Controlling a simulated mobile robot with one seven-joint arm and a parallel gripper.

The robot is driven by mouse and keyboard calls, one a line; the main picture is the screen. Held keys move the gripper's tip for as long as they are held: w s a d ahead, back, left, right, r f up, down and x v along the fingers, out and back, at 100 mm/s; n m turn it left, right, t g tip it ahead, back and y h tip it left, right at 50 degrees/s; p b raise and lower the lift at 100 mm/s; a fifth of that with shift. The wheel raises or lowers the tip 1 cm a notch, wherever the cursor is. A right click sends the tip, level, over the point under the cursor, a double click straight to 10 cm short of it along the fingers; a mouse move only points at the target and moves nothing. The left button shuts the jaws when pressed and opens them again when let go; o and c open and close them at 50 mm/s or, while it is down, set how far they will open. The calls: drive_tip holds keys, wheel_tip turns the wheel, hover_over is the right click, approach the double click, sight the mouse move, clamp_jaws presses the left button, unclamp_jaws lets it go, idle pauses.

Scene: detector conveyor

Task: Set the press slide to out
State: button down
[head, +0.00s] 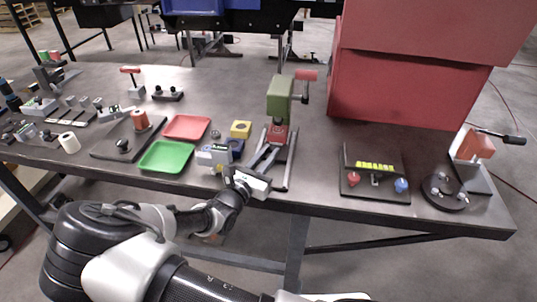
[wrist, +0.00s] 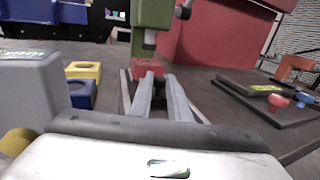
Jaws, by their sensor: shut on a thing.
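The press (head: 281,98) has a green upright head with a red lever (head: 306,75) at its upper right. It also shows in the wrist view (wrist: 152,18). Two dark rails run from under the head toward the table's front edge. The red press slide (head: 277,132) sits at the back of the rails, under the green head; it shows in the wrist view (wrist: 149,68) just beyond my fingertips. My gripper (head: 267,152) reaches between the rails from the front, its fingers close together at the slide. It is shut on the slide's near part, which the fingers mostly hide.
Left of the press stand a grey device (head: 214,155), a yellow block (head: 240,129) and a blue block (head: 235,146). Green (head: 167,156) and red (head: 187,127) trays lie further left. A black fixture (head: 376,192) is at the right. The front rail area is clear except for my arm.

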drive_tip(key=s+a+p, duration=0.2)
drive_tip(key=s+p, duration=0.1)
drive_tip(key=s, duration=1)
drive_tip(key=shift+a+p, duration=0.3)
drive_tip(key=shift+p, duration=0.1)
drive_tip(key=shift+s+f, duration=0.1)
drive_tip(key=shift+f, duration=0.05)
drive_tip(key=c, duration=1.7)
unclamp_jaws()
drive_tip(key=shift+s, duration=0.15)
drive_tip(key=shift+o, duration=0.2)
drive_tip(key=b+v, duration=0.1)
drive_tip(key=v, duration=1.6)
drive_tip(key=shift+r+b, duration=0.2)
drive_tip(key=shift+b, duration=0.1)
